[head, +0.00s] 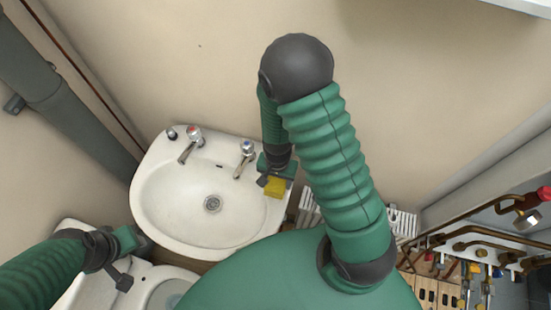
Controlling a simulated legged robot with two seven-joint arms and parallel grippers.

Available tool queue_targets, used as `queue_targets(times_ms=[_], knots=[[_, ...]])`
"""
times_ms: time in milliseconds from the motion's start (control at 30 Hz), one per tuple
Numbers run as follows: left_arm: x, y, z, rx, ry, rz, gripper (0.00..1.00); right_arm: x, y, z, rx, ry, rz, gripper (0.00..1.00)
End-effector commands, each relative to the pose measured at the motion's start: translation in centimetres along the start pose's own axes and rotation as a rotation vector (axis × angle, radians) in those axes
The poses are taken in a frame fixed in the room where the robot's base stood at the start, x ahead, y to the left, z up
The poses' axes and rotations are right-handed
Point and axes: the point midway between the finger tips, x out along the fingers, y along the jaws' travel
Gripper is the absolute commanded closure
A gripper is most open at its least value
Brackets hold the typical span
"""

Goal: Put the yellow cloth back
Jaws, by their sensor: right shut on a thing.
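The yellow cloth (274,187) is a small folded patch at the right rim of the white sink (157,222). My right gripper (271,181) comes down from above and is shut on the cloth, at the sink's right edge by the right tap. I cannot tell whether the cloth touches the rim. My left gripper (134,258) is at the lower left, over the white toilet (160,280) in front of the sink. Its fingers are too small and turned away to show whether they are open.
Two taps, left (191,142) and right (245,155), stand on the sink's back rim. A white radiator (309,210) is to the right, partly behind my arm. Copper pipes (470,233) and several tools fill the lower right. A grey pipe (62,105) runs down the left wall.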

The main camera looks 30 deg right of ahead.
Motion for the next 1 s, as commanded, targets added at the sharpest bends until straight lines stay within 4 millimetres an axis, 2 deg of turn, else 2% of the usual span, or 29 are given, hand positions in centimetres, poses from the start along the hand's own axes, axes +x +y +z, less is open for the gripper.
queue_targets(times_ms=[33, 200, 300, 400, 467, 700, 1000], knots=[[-0.6, 0.0, -0.1, 0.0, 0.0, 0.0, 0.64, -0.1, -0.3, -1.3, 0.003, 0.0, 0.0, 0.92], [-1.4, 0.0, -0.3, 0.0, 0.001, 0.0, 0.64, 0.2, -1.7, -5.3, 0.0, 0.001, -0.001, 0.92], [-1.8, 0.0, -0.4, 0.0, 0.0, 0.0, 0.64, 0.5, -2.4, -7.4, 0.0, 0.0, -0.002, 0.92], [-2.0, 0.0, -0.5, 0.0, 0.0, 0.0, 0.64, 0.7, -2.9, -8.6, -0.001, -0.001, -0.001, 0.92], [-2.1, 0.0, -0.5, 0.0, 0.0, 0.0, 0.64, 1.0, -3.1, -8.9, -0.001, -0.002, 0.001, 0.92], [-2.9, 0.0, -0.7, 0.0, 0.0, 0.0, 0.64, 4.3, -3.1, -8.9, -0.002, -0.001, 0.001, 0.92], [-2.5, 0.0, -0.6, 0.0, 0.0, 0.0, 0.64, 4.7, -3.1, -8.9, -0.002, -0.001, -0.001, 0.92]])
